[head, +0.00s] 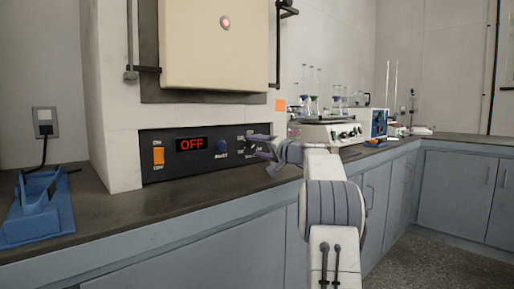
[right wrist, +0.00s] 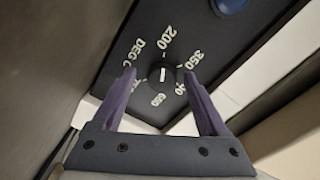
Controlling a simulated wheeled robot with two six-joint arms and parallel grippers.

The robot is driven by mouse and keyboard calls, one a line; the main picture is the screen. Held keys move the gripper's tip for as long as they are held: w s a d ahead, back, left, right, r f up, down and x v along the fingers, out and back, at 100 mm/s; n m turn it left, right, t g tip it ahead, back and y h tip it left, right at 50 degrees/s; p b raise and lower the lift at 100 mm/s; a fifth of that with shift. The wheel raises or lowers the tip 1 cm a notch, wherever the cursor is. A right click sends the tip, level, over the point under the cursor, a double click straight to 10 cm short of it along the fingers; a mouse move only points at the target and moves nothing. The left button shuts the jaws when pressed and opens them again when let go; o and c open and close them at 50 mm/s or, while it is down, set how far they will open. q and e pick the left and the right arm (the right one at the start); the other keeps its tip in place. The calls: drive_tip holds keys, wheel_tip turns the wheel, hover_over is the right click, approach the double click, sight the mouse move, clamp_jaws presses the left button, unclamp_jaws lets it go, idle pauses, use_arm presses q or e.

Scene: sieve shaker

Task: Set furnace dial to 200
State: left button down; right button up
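The furnace (head: 214,50) has a dark control panel (head: 170,172) low on its front. The panel's display (head: 192,144) reads OFF in red. The black dial (right wrist: 162,76) with a white line is ringed by printed numbers, including 200 (right wrist: 169,38) and 350. The line runs roughly between the 200 side and the opposite side; I cannot tell which end is the pointer. My right gripper (right wrist: 162,82) is open, its two fingers on either side of the dial; I cannot tell if they touch it. In the head view my right gripper (head: 259,147) partly hides the dial. My left gripper is not in view.
A blue stand (head: 37,210) is on the left of the bench. A white device (head: 330,133) with glassware stands beyond my right arm. The bench before the panel is clear.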

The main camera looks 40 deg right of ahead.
drive_tip(key=shift+r, duration=0.1)
drive_tip(key=s, duration=1)
drive_tip(key=shift+s+d, duration=0.25)
drive_tip(key=shift+d, duration=0.15)
drive_tip(key=shift+a, duration=0.1)
